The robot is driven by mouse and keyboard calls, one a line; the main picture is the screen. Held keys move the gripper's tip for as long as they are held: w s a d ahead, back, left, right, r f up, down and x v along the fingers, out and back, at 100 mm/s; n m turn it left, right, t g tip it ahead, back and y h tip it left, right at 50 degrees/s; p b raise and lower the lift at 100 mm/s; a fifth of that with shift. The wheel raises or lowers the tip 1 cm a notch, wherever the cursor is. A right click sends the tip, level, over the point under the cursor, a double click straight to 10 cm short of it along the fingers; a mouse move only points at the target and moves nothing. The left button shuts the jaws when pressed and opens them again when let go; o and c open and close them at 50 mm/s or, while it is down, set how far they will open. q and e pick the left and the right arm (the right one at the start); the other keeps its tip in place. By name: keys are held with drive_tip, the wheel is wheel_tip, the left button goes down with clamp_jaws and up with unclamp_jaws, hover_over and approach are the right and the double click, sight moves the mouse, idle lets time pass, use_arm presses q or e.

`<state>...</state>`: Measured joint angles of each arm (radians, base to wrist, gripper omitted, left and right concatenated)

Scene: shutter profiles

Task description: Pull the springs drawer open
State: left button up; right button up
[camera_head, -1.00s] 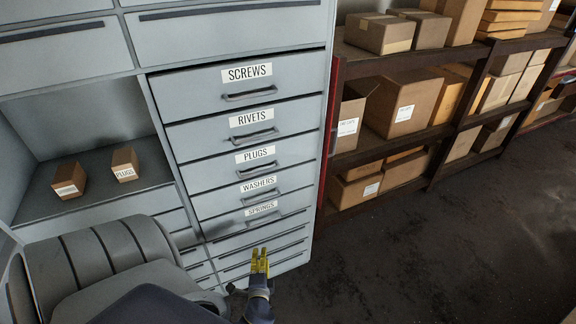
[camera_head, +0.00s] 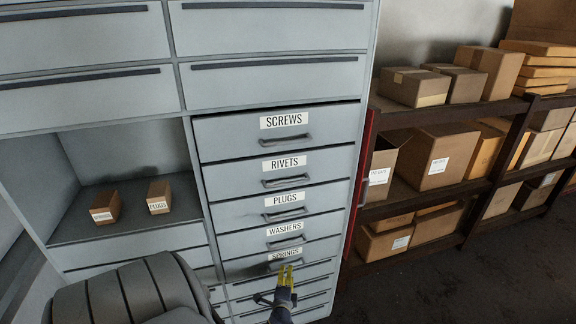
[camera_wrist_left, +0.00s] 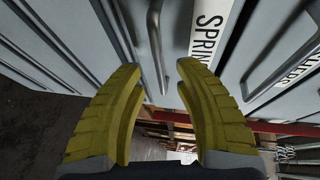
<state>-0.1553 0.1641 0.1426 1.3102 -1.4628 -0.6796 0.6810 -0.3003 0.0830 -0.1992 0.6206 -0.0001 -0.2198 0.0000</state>
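The springs drawer (camera_head: 246,268) is the grey drawer labelled SPRINGS, below the washers drawer, and looks shut. Its label (camera_wrist_left: 207,32) shows in the left wrist view. Its dark bar handle (camera_head: 284,263) is partly covered by my left gripper (camera_head: 285,272). In the left wrist view my yellow fingers (camera_wrist_left: 161,70) are apart. The handle (camera_wrist_left: 155,45) appears in the gap between the fingertips. I cannot tell whether they touch it. My right gripper is not in view.
Drawers labelled screws (camera_head: 230,131), rivets (camera_head: 232,176), plugs (camera_head: 235,213) and washers (camera_head: 240,243) are above. Two small boxes (camera_head: 105,207) (camera_head: 159,196) stand in the niche at left. A dark rack (camera_head: 450,190) of cartons stands at right, with open floor in front.

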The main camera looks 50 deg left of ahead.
use_arm(q)
drive_tip(key=shift+x, duration=1.65)
drive_tip(key=shift+o, duration=0.5)
clamp_jaws()
